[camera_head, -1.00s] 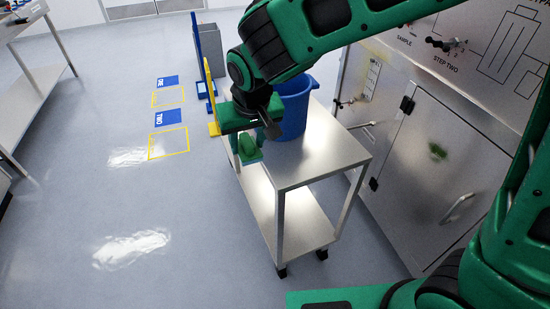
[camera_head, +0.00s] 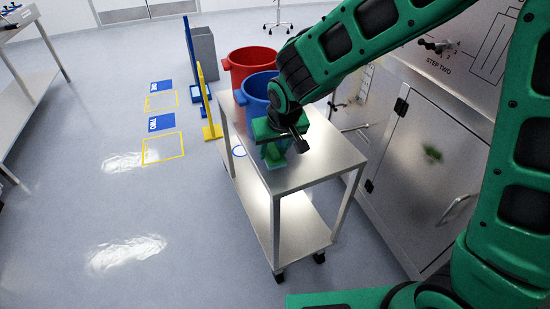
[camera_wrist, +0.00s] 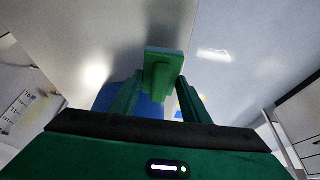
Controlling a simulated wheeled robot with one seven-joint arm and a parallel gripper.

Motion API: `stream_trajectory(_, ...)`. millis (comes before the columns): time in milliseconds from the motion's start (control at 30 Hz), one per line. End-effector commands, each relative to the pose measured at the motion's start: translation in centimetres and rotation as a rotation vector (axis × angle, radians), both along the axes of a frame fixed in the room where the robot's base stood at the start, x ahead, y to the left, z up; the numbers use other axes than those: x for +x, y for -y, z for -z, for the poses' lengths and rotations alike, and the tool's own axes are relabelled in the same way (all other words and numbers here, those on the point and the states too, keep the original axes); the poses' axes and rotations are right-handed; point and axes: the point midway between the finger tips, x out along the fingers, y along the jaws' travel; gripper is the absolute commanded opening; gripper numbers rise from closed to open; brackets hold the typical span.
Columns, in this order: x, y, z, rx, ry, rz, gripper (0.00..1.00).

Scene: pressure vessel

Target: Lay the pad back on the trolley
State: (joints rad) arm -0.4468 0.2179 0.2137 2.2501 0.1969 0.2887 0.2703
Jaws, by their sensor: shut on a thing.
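The green pad (camera_head: 274,156) is in my gripper (camera_head: 283,147), above the near part of the steel trolley's top (camera_head: 328,158). In the wrist view the pad (camera_wrist: 163,62) shows as a flat green block with a narrower grip. My gripper's fingers (camera_wrist: 157,98) stand on both sides of that grip, shut on it. The pad appears just above the trolley top; whether it touches is hidden by the hand. A blue bucket (camera_head: 257,86) stands on the trolley just behind my gripper.
A red bucket (camera_head: 253,62) stands behind the blue one. A steel cabinet (camera_head: 410,200) with a green smear (camera_head: 432,153) on its door is right of the trolley. Yellow (camera_head: 208,105) and blue (camera_head: 192,60) upright stands are left of it. The trolley's near top is bare.

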Motion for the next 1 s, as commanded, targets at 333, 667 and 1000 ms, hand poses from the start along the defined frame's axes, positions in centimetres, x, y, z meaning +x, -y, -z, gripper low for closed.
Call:
stream_trajectory(333,0.0,0.1,3.8,-0.001,-0.001,0.001,0.01)
stream_trajectory(667,0.0,0.0,3.8,-0.001,-0.001,0.001,0.61)
stream_trajectory(1000,-0.1,0.1,3.4,-0.001,0.0,0.001,0.61)
